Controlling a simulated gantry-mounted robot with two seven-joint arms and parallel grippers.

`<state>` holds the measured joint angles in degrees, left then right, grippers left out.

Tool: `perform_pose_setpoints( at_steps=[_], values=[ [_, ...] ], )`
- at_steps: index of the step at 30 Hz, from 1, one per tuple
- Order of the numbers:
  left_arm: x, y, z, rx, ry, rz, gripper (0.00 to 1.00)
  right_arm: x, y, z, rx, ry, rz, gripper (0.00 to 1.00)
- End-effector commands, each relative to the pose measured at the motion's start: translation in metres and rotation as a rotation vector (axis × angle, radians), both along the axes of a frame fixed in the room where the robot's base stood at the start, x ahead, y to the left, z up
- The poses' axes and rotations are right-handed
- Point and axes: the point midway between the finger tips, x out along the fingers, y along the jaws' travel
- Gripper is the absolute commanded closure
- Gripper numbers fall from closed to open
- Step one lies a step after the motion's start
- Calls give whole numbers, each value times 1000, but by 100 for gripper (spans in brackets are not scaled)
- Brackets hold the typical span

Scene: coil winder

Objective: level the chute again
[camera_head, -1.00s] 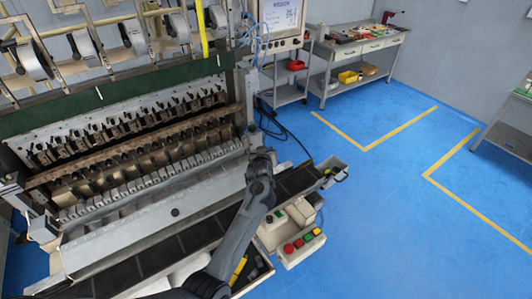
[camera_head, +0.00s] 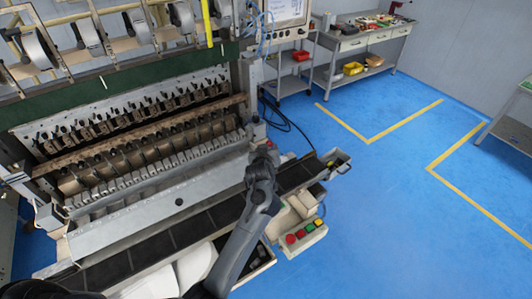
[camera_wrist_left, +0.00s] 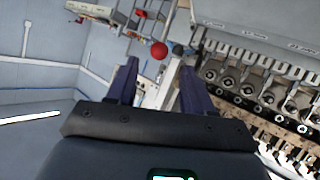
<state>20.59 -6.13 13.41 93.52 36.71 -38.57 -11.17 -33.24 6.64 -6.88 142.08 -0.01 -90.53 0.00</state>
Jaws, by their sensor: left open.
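A long chute-like tray (camera_head: 190,230) with dark segments runs along the front of the coil winder, below a pale metal plate (camera_head: 130,220) with one round hole. I cannot tell from this view whether it is level. My left gripper (camera_head: 262,152) is at the winder's right end, by a small red knob (camera_head: 268,143). In the left wrist view my left gripper (camera_wrist_left: 158,78) is open and empty. A red ball (camera_wrist_left: 159,50) shows between and beyond its fingertips, and no contact is visible. My right gripper is not in view.
The winder's row of heads (camera_head: 150,150) stands behind the tray. A control box (camera_head: 306,237) with coloured buttons sits at the front right. Black cables hang near the winder's right end. The blue floor (camera_head: 380,210) to the right is clear.

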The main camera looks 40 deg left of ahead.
Motion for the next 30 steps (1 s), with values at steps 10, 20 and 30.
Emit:
perform_pose_setpoints(
  at_steps=[10,20,30],
  values=[
    [-22,-16,12,-1,1,1,49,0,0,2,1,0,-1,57],
    [-23,-16,12,-1,1,1,49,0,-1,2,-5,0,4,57],
    [-38,-31,-3,0,46,-84,49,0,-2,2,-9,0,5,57]
  ],
)
